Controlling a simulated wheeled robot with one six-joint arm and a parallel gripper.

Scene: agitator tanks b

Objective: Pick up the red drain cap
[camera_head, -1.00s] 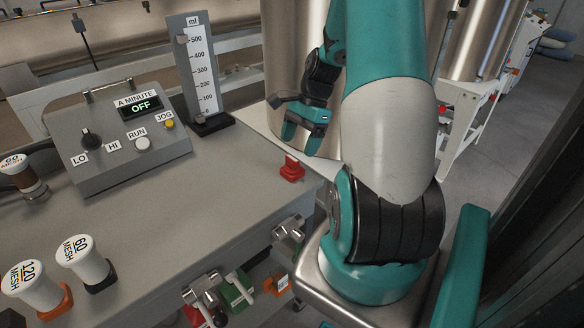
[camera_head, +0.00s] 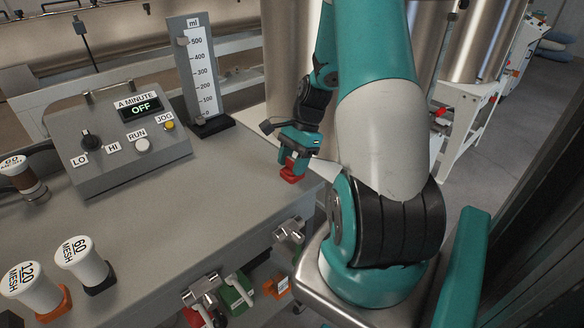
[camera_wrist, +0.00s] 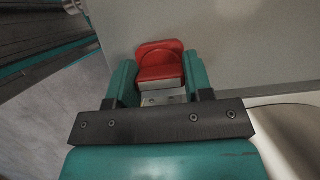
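The red drain cap (camera_head: 292,175) sits on the grey bench top near its right edge. In the head view my gripper (camera_head: 292,160) is right over it, pointing down, and hides its upper part. In the wrist view the red cap (camera_wrist: 160,58) lies between the two teal fingers, with a raised back plate and a lower front part. The fingers of my gripper (camera_wrist: 161,72) are spread, one on each side of the cap. Whether either finger touches it is hard to tell.
A control box (camera_head: 120,140) reading OFF and a millilitre gauge (camera_head: 200,75) stand behind on the bench. White-topped mesh jars (camera_head: 82,262) stand at the front left. The middle of the bench (camera_head: 190,215) is clear.

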